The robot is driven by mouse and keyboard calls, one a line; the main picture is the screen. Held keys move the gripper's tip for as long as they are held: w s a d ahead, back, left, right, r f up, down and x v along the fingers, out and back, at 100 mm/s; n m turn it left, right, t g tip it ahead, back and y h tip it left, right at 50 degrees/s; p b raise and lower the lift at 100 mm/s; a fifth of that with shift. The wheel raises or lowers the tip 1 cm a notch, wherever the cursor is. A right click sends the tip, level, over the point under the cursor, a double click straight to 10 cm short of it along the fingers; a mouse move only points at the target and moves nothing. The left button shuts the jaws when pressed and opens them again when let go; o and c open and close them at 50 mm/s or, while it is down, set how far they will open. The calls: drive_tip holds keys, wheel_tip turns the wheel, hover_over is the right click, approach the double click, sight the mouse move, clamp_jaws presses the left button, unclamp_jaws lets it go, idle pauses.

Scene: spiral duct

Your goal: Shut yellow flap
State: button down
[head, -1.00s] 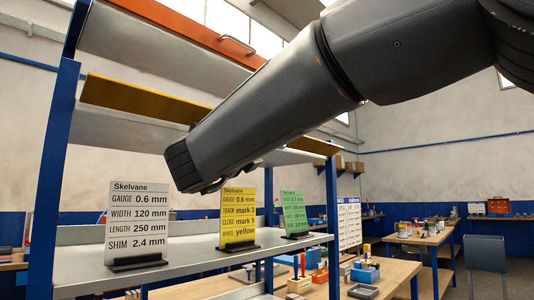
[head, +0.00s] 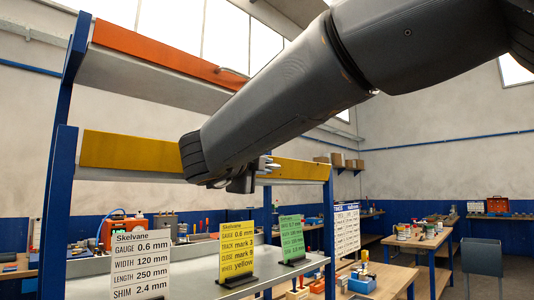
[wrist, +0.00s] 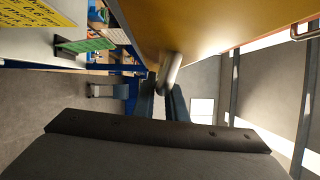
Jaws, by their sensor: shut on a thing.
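The yellow flap (head: 130,152) runs along the front of the middle shelf level, with my arm crossing in front of its middle. Its face shows to the left and right of the arm. In the wrist view the yellow panel (wrist: 200,22) fills the top, with a metal bar handle (wrist: 171,72) on it. My gripper (head: 262,168) is at the flap's handle. In the wrist view my gripper's fingers (wrist: 163,100) are closed around the handle. Part of the handle is hidden by the fingers and arm.
An orange flap (head: 150,48) is above, on the same blue-post rack. Below is a grey shelf (head: 185,275) with a white sign (head: 140,262), a yellow sign (head: 236,248) and a green sign (head: 290,237).

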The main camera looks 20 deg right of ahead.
drive_tip(key=r+n+p, duration=0.1)
drive_tip(key=p, duration=0.2)
drive_tip(key=shift+w+a+r+n, duration=0.1)
drive_tip(key=shift+w+n, duration=0.05)
drive_tip(key=shift+n, duration=0.15)
drive_tip(key=p, duration=0.1)
drive_tip(key=n+p, duration=0.1)
drive_tip(key=p, duration=0.1)
drive_tip(key=shift+w+a+r+g+y, duration=0.1)
drive_tip(key=shift+w+a+g+y, duration=0.05)
drive_tip(key=shift+w+g+y, duration=0.15)
drive_tip(key=c, duration=1.8)
unclamp_jaws()
drive_tip(key=b+v, duration=0.3)
drive_tip(key=v, duration=0.4)
drive_tip(key=shift+s+a, duration=0.25)
drive_tip(key=shift+s, duration=0.1)
